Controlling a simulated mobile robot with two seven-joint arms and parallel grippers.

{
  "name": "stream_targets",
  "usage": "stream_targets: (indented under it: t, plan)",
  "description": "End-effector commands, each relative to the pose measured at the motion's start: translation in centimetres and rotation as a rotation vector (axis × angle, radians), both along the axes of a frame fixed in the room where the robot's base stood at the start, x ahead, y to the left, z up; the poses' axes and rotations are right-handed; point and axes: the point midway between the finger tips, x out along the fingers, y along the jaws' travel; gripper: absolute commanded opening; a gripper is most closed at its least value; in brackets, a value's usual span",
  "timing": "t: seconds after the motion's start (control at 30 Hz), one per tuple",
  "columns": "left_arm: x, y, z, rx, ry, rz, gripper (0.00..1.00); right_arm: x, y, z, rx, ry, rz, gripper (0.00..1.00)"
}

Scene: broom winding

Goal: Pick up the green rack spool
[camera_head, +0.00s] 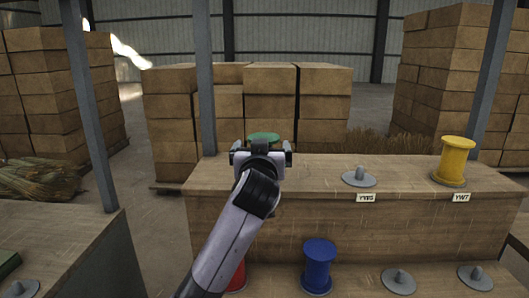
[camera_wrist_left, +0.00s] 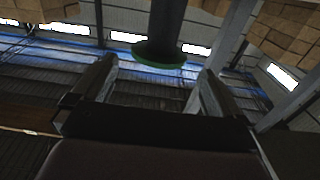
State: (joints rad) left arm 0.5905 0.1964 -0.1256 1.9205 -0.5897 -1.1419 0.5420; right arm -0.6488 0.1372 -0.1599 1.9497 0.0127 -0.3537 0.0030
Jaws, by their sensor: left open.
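The green spool (camera_head: 263,136) stands on the upper rack shelf (camera_head: 310,180); only its top flange shows above my gripper in the head view. My left gripper (camera_head: 261,150) is in front of it and hides the rest. In the left wrist view, the spool's dark shaft and green flange (camera_wrist_left: 160,60) lie beyond and between the two spread fingers of my left gripper (camera_wrist_left: 155,75). The fingers are open, and I see no finger closed on the spool. My right gripper is not in view.
A yellow spool (camera_head: 454,160) stands at the shelf's right, with an empty grey peg (camera_head: 359,178) to its left. Below are a blue spool (camera_head: 318,266), a partly hidden red one (camera_head: 237,279) and grey pegs (camera_head: 398,281). A rack post (camera_head: 205,80) rises left of my gripper.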

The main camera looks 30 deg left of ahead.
Motion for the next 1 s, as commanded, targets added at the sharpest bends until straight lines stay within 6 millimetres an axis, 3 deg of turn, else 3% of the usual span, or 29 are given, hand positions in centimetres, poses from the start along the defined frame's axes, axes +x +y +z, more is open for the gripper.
stream_targets:
  t: [0.47, 0.8, 1.0]
  plan:
    - [2.4, 1.4, -0.3, 0.001, 0.002, 0.000, 1.00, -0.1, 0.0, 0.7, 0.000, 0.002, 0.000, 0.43]
    - [5.6, 3.4, -1.0, 0.001, 0.001, 0.001, 1.00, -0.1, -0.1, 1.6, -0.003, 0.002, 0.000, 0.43]
    - [6.2, 3.7, -1.1, 0.000, 0.000, -0.001, 1.00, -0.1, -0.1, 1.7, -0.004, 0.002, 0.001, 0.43]
